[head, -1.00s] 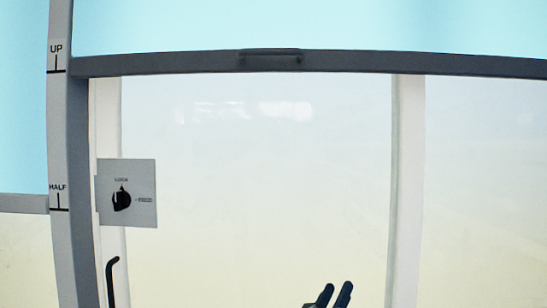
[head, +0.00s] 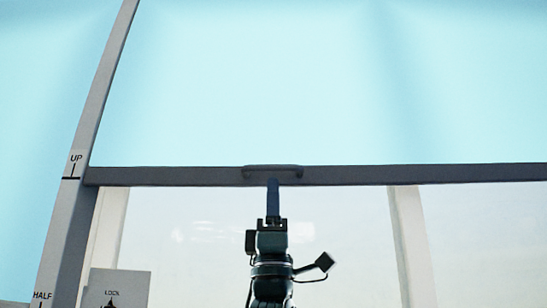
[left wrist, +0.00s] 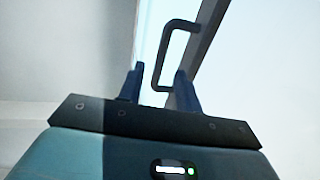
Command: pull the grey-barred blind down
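The blind (head: 270,90) is a light blue sheet with a grey bar (head: 400,173) along its lower edge. The bar is level with the UP mark on the left post. A dark handle (head: 272,171) sits on the bar's middle, and it also shows in the left wrist view (left wrist: 165,58). My left gripper (head: 272,184) reaches up from below, with its fingertips at or just under the handle. In the left wrist view the fingers (left wrist: 158,80) are apart, with one end of the handle between them; contact cannot be told. My right gripper is not in view.
A white post (head: 72,215) on the left carries UP and HALF marks. A pale panel (head: 130,287) marked LOCK, with a dark knob (head: 111,304), shows at the lower left. A white upright (head: 410,245) stands right of my arm, behind the bar.

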